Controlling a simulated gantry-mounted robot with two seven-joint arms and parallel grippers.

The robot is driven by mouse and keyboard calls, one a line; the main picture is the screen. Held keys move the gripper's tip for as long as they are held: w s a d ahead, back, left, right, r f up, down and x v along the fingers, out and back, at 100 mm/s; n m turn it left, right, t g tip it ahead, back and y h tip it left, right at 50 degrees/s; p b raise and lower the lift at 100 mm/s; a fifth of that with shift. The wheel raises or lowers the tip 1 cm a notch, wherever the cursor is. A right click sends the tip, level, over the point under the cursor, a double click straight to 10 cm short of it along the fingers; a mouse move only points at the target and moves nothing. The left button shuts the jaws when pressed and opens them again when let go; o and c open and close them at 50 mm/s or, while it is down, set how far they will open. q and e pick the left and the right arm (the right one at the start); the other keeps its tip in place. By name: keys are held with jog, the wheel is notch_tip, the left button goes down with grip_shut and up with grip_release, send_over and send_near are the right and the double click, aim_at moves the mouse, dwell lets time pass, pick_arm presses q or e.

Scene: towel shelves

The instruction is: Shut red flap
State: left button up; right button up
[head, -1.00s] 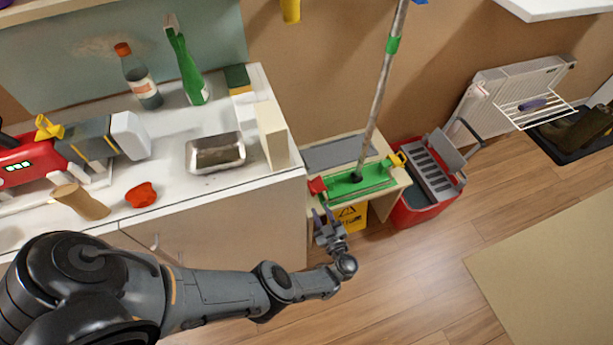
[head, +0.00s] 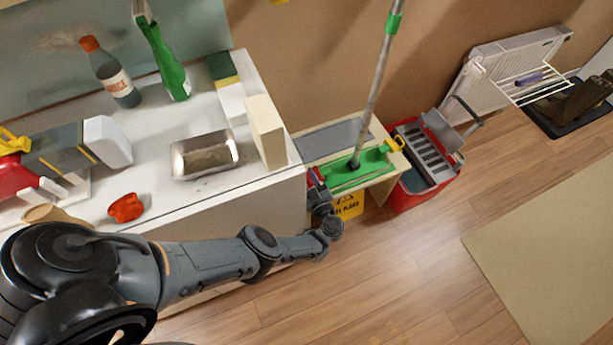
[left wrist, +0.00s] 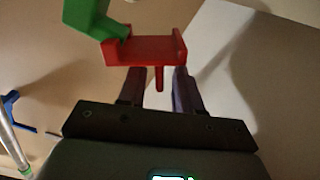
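The red flap (left wrist: 146,50) is at the end of the green mop head (head: 355,168), on the side towards the counter. In the left wrist view, it joins a green part (left wrist: 88,18) and has a small red peg pointing down. My left gripper (left wrist: 158,75) is open, its two fingers apart on either side of the peg. Whether they touch the flap I cannot tell. In the head view, the left gripper (head: 318,188) is at the flap and hides most of it. My right gripper is not in view.
A mop pole (head: 378,85) rises from the mop head, which rests on a low wooden stand (head: 378,183). A counter (head: 220,200) with bottles and a metal tray is close left of the gripper. A red bucket (head: 408,195) stands right. Floor ahead is clear.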

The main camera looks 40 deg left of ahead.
pick_arm(q)
jog(key=shift+d, duration=0.1)
grip_shut()
jog(key=shift+s+f+n, duration=0.1)
jog(key=shift+f+n, duration=0.05)
jog(key=shift+n, duration=0.15)
jog(key=n, duration=0.1)
jog(key=f+n, duration=0.1)
jog(key=n, duration=0.1)
jog(key=shift+s+f, duration=0.15)
jog(key=shift+f, duration=0.15)
jog(key=shift+f+n+b, duration=0.35)
jog(key=shift+f+n, duration=0.05)
jog(key=shift+n, duration=0.45)
jog(key=shift+f+n+b, duration=0.3)
jog(key=shift+f+n, duration=0.05)
jog(key=shift+n, duration=0.5)
